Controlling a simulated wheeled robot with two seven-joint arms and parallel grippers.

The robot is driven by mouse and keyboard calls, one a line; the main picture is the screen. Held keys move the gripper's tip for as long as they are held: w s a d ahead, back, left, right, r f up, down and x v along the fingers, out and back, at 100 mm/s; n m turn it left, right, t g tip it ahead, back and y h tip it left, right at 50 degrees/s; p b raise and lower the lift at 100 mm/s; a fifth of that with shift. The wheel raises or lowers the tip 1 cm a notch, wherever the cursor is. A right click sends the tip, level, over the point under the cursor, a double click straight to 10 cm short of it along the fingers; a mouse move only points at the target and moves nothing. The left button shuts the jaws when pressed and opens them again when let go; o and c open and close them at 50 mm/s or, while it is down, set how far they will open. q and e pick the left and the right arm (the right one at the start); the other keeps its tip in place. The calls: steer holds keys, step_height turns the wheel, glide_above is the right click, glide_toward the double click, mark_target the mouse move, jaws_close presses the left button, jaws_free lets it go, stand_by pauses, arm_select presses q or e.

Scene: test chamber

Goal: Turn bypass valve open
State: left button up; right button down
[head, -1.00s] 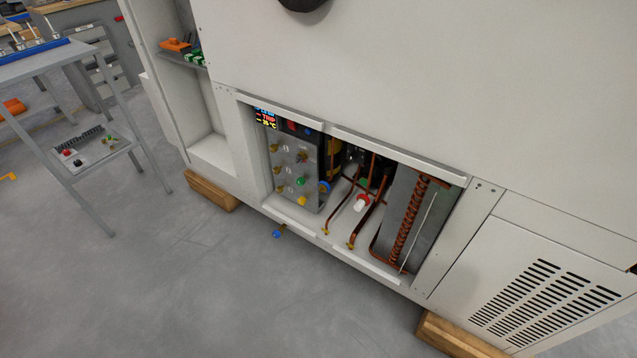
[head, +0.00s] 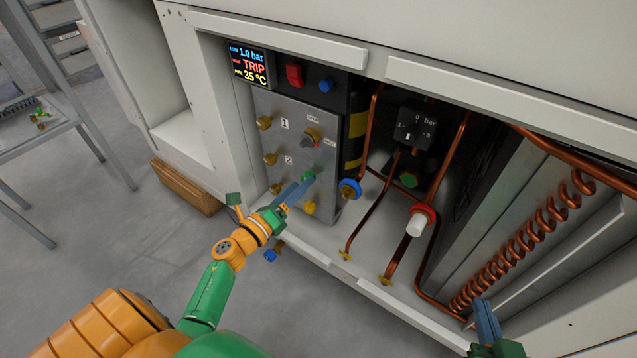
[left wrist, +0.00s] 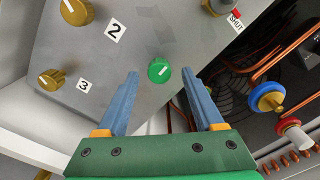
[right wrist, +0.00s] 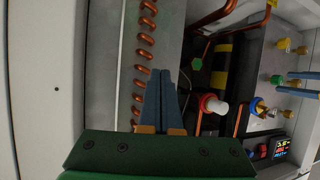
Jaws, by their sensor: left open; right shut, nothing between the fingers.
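A steel valve panel (head: 262,105) stands in the open bay. A grey knob (head: 310,136) sits at its upper right between small labels; its red mark is by the lower right label. In the left wrist view this knob (left wrist: 222,5) is cut off at the top, beside a SHUT label. A green knob (left wrist: 158,70) sits lower on the panel. My left gripper (left wrist: 161,75) is open, its fingertips to either side of the green knob; I cannot tell whether they touch the panel. My right gripper (right wrist: 161,75) is shut and empty, near the copper coil.
Several brass knobs (head: 264,122) and a yellow knob (head: 309,207) are on the panel. Copper pipes with a blue valve (head: 350,188) and a red-white one (head: 420,219) stand right of it. The display (head: 248,64) reads TRIP. The copper coil (head: 540,228) is at right.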

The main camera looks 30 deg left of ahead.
arm_select(q)
steer(key=shift+w+d, duration=0.1)
steer(key=shift+w, duration=1.15)
jaws_close()
arm_select(e)
steer(key=r, duration=0.1)
steer(key=w+r+t, duration=0.1)
steer(key=r, duration=0.1)
steer(key=shift+w+a+r+t+y, duration=0.2)
steer(key=shift+a+t+y, duration=0.1)
steer(key=shift+a+t, duration=0.1)
steer(key=shift+f, duration=0.15)
arm_select(q)
steer(key=shift+f+n+p, duration=0.15)
steer(key=shift+n+p, duration=2)
steer(key=shift+n, duration=6.75)
arm_select(e)
steer(key=s+d+f+g+h, duration=0.1)
steer(key=s+d+f+g, duration=0.1)
steer(key=s+f+g, duration=0.4)
steer(key=s+d+f+g+h, duration=0.1)
steer(key=s+d+f+g, duration=0.1)
steer(key=s+f+g, duration=0.3)
steer(key=shift+s+d+f+m+g+h, duration=0.35)
steer(key=shift+s+f, duration=1.2)
steer(key=shift+f, duration=1.25)
arm_select(q)
steer(key=shift+n, duration=0.3)
arm_select(e)
steer(key=shift+f, duration=0.15)
